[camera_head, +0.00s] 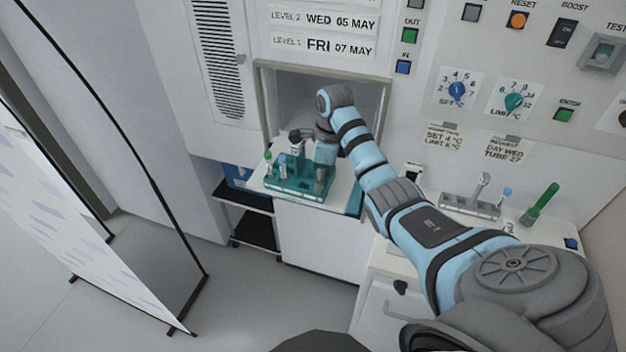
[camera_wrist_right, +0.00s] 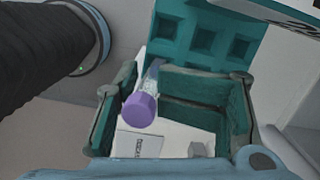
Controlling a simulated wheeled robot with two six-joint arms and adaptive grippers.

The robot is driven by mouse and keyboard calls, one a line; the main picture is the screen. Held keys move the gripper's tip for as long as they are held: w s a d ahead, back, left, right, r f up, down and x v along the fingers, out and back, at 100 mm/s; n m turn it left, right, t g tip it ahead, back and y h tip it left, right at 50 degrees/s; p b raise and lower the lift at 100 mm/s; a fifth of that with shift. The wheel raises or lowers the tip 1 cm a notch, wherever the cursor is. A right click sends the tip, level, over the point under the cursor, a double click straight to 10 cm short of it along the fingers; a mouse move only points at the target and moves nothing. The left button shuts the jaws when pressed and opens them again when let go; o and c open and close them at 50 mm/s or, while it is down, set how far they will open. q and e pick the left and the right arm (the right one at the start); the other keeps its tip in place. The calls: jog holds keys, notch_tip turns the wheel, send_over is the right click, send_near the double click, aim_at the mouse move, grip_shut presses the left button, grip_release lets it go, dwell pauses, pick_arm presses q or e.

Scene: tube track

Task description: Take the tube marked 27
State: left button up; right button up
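A teal tube rack (camera_head: 300,190) stands on the ledge of a wall recess. In the right wrist view the fingers of my right gripper (camera_wrist_right: 175,88) are apart. A purple-capped tube (camera_wrist_right: 140,106) shows between them, nearer the left finger, with a gap to the right one. Empty square rack holes (camera_wrist_right: 203,38) show beyond. I cannot read a 27 on any tube. My left gripper is not in view.
At right, a grey holder (camera_head: 468,206) and a green tube (camera_head: 541,203) are on the counter. A note (camera_head: 505,150) on the panel reads "DAY WED TUBE 27". A dark cart (camera_head: 250,228) stands below left.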

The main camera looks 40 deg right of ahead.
jog(key=shift+w+f, duration=0.1)
jog(key=shift+w, duration=0.15)
jog(key=shift+s+a, duration=0.1)
jog(key=c, duration=0.5)
jog(key=shift+c, duration=0.6)
